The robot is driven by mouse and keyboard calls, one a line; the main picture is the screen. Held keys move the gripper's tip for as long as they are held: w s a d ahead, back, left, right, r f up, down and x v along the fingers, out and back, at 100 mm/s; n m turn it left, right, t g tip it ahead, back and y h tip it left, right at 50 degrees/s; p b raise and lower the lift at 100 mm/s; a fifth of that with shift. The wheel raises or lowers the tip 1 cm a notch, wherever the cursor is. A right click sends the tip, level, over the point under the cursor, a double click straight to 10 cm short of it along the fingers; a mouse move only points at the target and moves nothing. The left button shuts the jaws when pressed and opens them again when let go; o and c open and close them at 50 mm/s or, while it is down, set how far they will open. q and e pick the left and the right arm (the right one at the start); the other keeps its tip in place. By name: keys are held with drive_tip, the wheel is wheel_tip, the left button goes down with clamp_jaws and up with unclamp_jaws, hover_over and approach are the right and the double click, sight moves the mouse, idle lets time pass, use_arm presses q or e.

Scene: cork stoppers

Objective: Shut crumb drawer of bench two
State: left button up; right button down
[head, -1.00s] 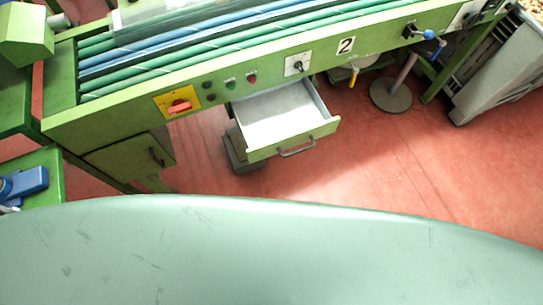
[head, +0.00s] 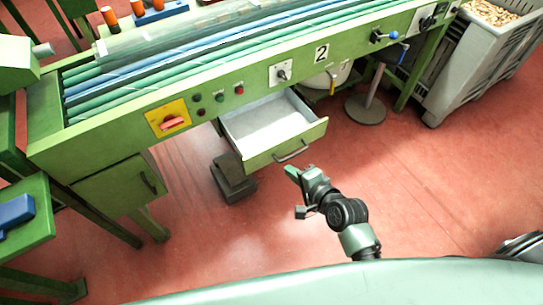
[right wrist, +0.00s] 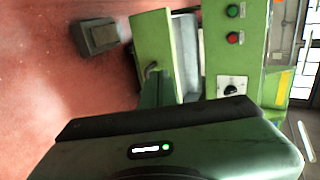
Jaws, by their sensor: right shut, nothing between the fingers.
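The crumb drawer (head: 272,126) of the green bench (head: 130,118) marked "2" stands pulled out, its pale tray empty. Its green front (head: 262,150) carries a dark bar handle (head: 292,152). My right gripper (head: 291,172) is shut and empty, just in front of the drawer front, near and below the handle in the head view. In the right wrist view, the drawer front (right wrist: 152,45) is ahead, with the handle (right wrist: 151,70) partly hidden behind my green fingers (right wrist: 157,92). I cannot tell if the fingers touch it. My left gripper is not in view.
A closed cabinet door (head: 120,187) is left of the drawer. A dark foot block (head: 233,180) stands on the floor below it. A round-based stand (head: 367,108) and a grey crate of corks (head: 470,65) are at the right. The red floor in front is clear.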

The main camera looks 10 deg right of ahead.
approach(268, 151)
drive_tip(key=x, duration=0.5)
drive_tip(key=shift+f, duration=0.3)
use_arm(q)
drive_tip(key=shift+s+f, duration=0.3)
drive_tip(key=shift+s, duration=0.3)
use_arm(e)
drive_tip(key=shift+w+a, duration=0.2)
drive_tip(key=shift+w, duration=0.35)
